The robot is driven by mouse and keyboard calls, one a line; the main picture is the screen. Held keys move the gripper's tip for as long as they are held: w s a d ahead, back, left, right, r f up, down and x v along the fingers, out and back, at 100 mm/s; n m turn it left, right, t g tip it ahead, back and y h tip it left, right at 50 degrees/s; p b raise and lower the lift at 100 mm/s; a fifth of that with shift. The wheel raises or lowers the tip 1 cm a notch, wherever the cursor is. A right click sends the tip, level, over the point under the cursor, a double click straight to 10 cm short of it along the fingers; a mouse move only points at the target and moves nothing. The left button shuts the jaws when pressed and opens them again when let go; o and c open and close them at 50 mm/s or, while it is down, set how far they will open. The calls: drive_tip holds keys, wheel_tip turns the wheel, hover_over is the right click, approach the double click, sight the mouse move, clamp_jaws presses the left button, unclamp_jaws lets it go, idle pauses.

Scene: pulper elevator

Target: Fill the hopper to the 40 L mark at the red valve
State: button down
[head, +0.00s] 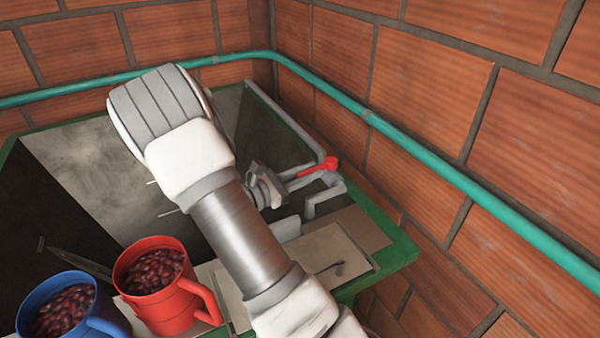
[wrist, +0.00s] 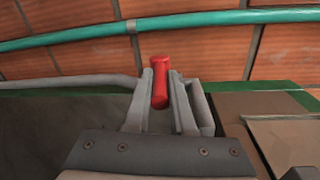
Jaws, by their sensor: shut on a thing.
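The red valve handle (head: 318,167) is on a grey pipe at the right side of the hopper. The hopper (head: 90,160) is a grey, sloped-wall basin with a green rim. My gripper (head: 303,176) reaches the handle from the left in the head view. In the wrist view the red handle (wrist: 159,82) sits between the fingers of my gripper (wrist: 161,98), which are shut on it. Short pale lines (head: 165,212) show inside the hopper beside my arm. I cannot read them or make out a water level. My arm hides the middle of the hopper.
A red mug (head: 190,305) and a blue mug (head: 105,325), both holding dark red berries, stand at the near left. A teal pipe (head: 430,165) runs along the brick walls (head: 520,130) close behind the valve. A flat board (head: 320,255) lies at the near right corner.

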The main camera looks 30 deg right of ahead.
drive_tip(key=shift+t, duration=0.3)
drive_tip(key=c, duration=0.8)
unclamp_jaws()
drive_tip(key=shift+o, duration=0.2)
drive_tip(key=a+b, duration=0.1)
drive_tip(key=a, duration=0.6)
drive_tip(key=shift+s+a, duration=0.15)
drive_tip(key=shift+a, duration=0.15)
